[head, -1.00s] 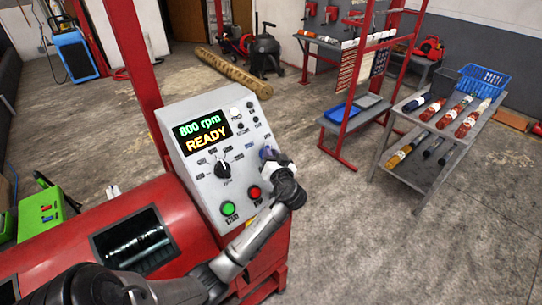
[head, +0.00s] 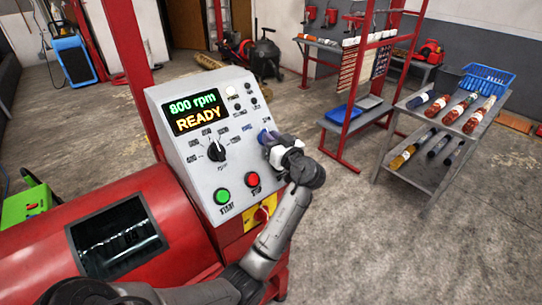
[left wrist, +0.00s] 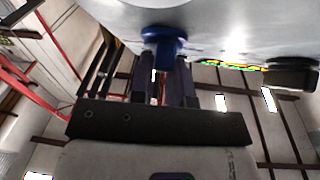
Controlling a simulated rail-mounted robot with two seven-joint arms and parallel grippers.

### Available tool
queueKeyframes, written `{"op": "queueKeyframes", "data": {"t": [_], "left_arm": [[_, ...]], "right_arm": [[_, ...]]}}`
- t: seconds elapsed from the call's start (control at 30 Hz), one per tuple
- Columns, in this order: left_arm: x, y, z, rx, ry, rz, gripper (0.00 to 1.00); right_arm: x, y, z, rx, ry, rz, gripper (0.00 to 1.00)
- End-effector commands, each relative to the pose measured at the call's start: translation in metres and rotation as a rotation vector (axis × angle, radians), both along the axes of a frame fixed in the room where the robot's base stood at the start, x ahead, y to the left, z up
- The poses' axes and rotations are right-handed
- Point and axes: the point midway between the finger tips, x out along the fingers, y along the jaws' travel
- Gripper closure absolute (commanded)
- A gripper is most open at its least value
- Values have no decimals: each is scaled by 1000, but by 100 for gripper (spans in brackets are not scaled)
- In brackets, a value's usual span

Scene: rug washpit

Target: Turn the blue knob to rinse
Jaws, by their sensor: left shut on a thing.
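The blue knob (head: 264,136) sits on the right side of the grey control panel (head: 188,172). In the left wrist view the blue knob (left wrist: 164,47) is between the fingers at the panel's face. My left gripper (head: 272,144) is shut on the knob and hides most of it in the head view. In the left wrist view my left gripper (left wrist: 161,66) shows its two dark fingers on either side of the knob. The labels around the knob are too small to read, so I cannot tell its setting. My right gripper is not in view.
The panel's display (head: 194,112) reads "800 rpm READY". A black knob (head: 216,152), a green button (head: 222,196) and a red button (head: 252,179) are close by. A red machine drum (head: 60,240) lies at left.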

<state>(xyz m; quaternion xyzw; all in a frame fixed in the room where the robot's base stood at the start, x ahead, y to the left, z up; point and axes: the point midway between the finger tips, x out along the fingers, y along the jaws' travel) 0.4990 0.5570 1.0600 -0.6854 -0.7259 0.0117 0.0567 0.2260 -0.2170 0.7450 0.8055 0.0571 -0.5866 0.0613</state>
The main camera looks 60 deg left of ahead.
Motion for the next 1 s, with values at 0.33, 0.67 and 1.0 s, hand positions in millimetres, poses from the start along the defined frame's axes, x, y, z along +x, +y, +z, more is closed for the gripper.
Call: {"op": "queueKeyframes", "data": {"t": [0.33, 0.67, 1.0], "left_arm": [[3, 0, -6, 36, -238, 201, 100], [4, 1, -1, 60, -408, 347, 100], [5, 1, 2, 72, -491, 416, 100]], "right_arm": [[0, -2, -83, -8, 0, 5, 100], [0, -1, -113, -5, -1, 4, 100], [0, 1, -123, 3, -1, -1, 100]]}}
